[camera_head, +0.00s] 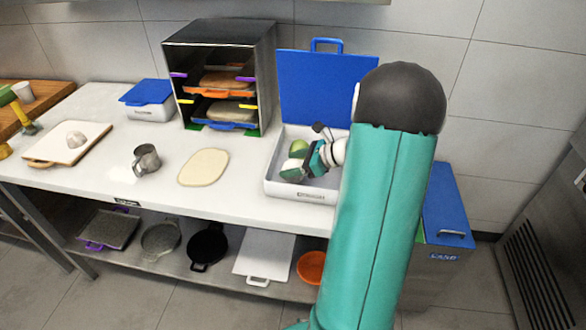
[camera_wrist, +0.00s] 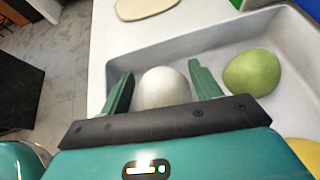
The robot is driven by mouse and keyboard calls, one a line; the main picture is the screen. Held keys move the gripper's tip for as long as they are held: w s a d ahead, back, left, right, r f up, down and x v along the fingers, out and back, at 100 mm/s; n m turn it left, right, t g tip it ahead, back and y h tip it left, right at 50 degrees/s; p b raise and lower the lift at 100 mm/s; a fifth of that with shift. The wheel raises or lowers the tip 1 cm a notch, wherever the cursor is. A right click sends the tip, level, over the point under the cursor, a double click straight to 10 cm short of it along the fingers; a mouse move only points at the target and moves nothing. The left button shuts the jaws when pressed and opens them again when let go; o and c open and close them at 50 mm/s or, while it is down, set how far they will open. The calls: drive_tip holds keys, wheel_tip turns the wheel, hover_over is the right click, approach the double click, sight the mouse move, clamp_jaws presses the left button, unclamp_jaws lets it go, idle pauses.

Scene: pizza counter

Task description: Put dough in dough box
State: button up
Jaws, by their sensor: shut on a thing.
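My gripper (camera_wrist: 160,70) is shut on a white dough ball (camera_wrist: 165,88), with one green finger on each side of it. The dough box (camera_head: 302,193) is a white open container with its blue lid (camera_head: 322,88) raised behind it. In the head view my gripper (camera_head: 308,165) is inside the box's outline, and the white dough shows partly at its tip (camera_head: 291,169). In the wrist view the held dough is over the box's interior or close to its floor; contact cannot be told. A green dough ball (camera_wrist: 252,73) lies in the box beside it. A yellow piece (camera_wrist: 306,151) shows partly at the edge.
A flat dough round (camera_head: 204,167) lies left of the box. A metal cup (camera_head: 146,159), a board (camera_head: 55,153) with a pale dough lump (camera_head: 75,139), a closed blue-lidded box (camera_head: 150,111) and a tray rack (camera_head: 195,55) share the counter. My arm hides the box's right side.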

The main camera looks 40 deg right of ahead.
drive_tip(key=shift+f, duration=0.95)
drive_tip(key=shift+f, duration=0.1)
drive_tip(key=shift+f, duration=0.1)
drive_tip(key=o, duration=0.9)
